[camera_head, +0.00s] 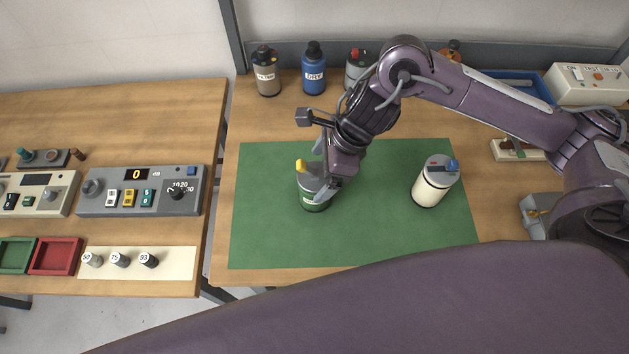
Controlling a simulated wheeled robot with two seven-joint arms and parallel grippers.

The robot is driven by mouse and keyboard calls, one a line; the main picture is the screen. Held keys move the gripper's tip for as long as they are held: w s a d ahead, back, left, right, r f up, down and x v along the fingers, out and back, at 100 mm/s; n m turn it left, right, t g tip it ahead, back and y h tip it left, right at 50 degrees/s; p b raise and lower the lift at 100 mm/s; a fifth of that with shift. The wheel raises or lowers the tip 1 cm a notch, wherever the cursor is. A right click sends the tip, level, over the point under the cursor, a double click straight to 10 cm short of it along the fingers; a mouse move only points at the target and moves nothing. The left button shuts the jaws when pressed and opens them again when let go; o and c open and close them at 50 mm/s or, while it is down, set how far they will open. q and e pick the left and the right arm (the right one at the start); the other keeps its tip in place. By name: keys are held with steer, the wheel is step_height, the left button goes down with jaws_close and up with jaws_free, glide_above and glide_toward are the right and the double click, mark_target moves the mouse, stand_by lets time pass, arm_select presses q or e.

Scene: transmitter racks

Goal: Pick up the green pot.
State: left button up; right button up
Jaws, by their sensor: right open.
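The green pot (315,199) stands upright on the green mat (265,235), left of the mat's middle. It has a grey top with a yellow knob, and a pale label low on its dark green side. My right gripper (324,172) is open, tilted down at the pot's top right edge. Its fingers hide part of the pot's top and right side. I cannot tell whether they touch it. My left gripper is not in view.
A cream canister (430,187) with a blue knob stands on the mat's right side. Several bottles, including a blue one (313,72), line the back. A separate table (190,105) on the left holds control boxes. The mat's front left is clear.

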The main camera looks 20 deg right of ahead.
steer(key=shift+w+a+f+p, duration=0.25)
steer(key=shift+a+f+p, duration=0.4)
steer(key=shift+f, duration=0.4)
steer(key=shift+w+a+f, duration=0.1)
steer(key=shift+a+f, duration=0.2)
steer(key=shift+f, duration=0.35)
steer(key=c, duration=1.3)
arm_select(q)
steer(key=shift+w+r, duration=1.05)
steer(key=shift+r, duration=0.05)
arm_select(e)
steer(key=shift+r, duration=0.1)
